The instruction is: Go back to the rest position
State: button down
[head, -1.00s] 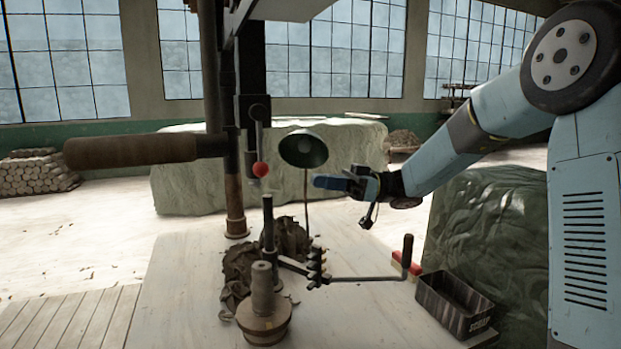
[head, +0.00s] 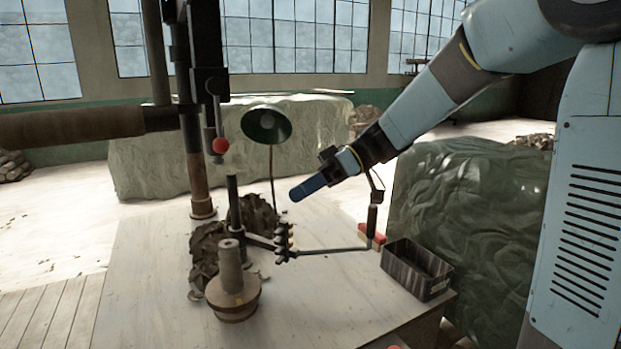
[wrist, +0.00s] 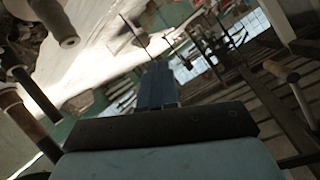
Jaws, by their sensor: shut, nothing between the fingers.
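My gripper (head: 296,193) hangs in the air above the table, in the middle of the head view. Its blue fingers point left and slightly down. They are closed together with nothing between them. In the wrist view the shut blue fingers (wrist: 158,85) show at the centre. In the head view, my gripper appears just above and right of the knobbed crank rod (head: 285,242) and below the green lamp shade (head: 265,126). I see no contact with either.
A dark open scrap box (head: 418,270) stands at the table's right edge, with a red block (head: 371,235) behind it. A stepped clay piece (head: 232,290) stands at the front left of the pale table (head: 150,300). A red-knobbed lever (head: 220,146) hangs at left. The table's front middle is clear.

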jog(key=s+d+f+m+t+h, duration=0.1)
jog(key=s+d+m+t+h, duration=0.4)
jog(key=d, duration=0.7)
jog(key=s+d+f+m+t+h, duration=0.1)
jog(key=s+d+m+t+h, duration=0.5)
jog(key=s+d+m, duration=0.3)
jog(key=d+m+h, duration=0.1)
jog(key=d+m, duration=0.1)
jog(key=d, duration=0.2)
jog(key=shift+f+m, duration=0.2)
jog(key=shift+m, duration=0.1)
